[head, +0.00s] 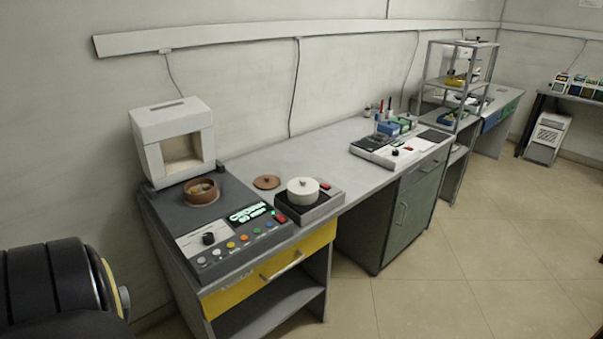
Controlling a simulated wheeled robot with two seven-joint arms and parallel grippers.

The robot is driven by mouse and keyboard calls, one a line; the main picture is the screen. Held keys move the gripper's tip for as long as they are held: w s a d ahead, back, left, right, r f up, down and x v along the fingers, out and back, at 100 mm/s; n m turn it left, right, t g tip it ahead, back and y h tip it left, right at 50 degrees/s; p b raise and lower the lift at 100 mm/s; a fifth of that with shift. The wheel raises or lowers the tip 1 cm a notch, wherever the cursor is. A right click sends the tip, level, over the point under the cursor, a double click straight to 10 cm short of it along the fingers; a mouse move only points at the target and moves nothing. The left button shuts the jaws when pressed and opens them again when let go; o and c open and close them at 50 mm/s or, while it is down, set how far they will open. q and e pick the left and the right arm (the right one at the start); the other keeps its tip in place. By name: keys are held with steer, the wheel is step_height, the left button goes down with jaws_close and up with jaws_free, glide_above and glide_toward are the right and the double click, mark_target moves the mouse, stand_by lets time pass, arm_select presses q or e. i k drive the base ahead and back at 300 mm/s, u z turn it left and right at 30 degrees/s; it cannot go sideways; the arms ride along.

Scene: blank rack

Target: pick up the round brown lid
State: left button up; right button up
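The round brown lid (267,182) lies flat on the grey worktop (335,149), with a small knob visible at its centre. It sits between a brown open pot (202,197) on the left and a white round lidded container (303,192) on the right. The pot stands on the dark top of a control unit and has something orange-brown inside. Neither of my grippers is in view, so nothing is seen touching the lid.
A white box-shaped hood (176,127) stands behind the pot. The control unit (222,237) has coloured buttons and a green display. The white container rests on a small dark-topped device (322,205). Worktop behind and right of the lid is clear. Open floor (480,260) lies right.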

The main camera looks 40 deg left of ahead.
mark_target(265, 182)
steer(key=i, duration=4)
steer(key=u, duration=4.45)
